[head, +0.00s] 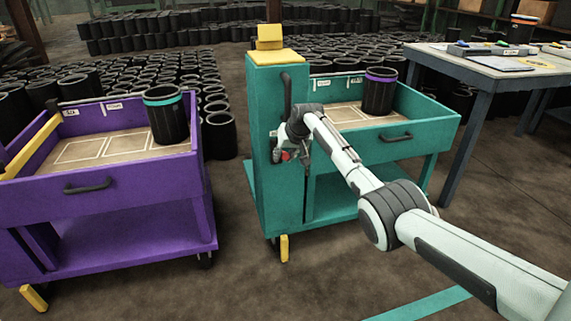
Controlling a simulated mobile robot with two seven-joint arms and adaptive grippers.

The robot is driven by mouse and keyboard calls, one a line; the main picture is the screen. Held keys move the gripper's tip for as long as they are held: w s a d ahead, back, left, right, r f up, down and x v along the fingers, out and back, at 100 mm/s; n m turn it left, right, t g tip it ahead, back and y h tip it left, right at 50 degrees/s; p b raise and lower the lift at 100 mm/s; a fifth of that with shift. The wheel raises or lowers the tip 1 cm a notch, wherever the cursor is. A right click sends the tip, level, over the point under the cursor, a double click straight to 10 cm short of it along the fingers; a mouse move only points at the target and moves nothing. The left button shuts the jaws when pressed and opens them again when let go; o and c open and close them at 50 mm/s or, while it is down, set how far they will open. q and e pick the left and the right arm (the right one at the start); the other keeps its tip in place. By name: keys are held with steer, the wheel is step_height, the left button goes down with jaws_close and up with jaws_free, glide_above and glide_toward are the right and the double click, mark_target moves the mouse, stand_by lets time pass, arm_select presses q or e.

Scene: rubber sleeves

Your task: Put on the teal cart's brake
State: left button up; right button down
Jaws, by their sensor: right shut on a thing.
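The teal cart (400,146) stands right of centre, with a tall end panel (264,190) on its left. A black upright handle (287,95) is on that panel. My right gripper (284,152) is at the panel, below the handle. It is shut on a small red knob (286,156), mostly hidden by the fingers; I cannot tell whether this is the brake control. A yellow pedal-like piece (284,248) hangs down at the cart's lower front corner. My left gripper is not in view.
A purple-banded black sleeve (379,94) stands in the teal cart. A purple cart (130,182) with a teal-banded sleeve (167,118) stands left, across a narrow gap. A table (485,68) is at the right. Black sleeves (150,75) fill the floor behind.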

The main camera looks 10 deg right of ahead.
steer(key=shift+w+r+g, duration=0.2)
steer(key=shift+r+g, duration=0.1)
steer(key=shift+g, duration=0.1)
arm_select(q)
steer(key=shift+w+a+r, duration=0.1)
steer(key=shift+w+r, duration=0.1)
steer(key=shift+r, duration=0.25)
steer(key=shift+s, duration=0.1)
arm_select(e)
steer(key=shift+r, duration=0.15)
steer(key=c, duration=1.3)
jaws_free()
steer(key=shift+o, duration=0.2)
steer(key=v, duration=1.1)
steer(key=shift+r, duration=0.4)
steer(key=shift+s, duration=0.1)
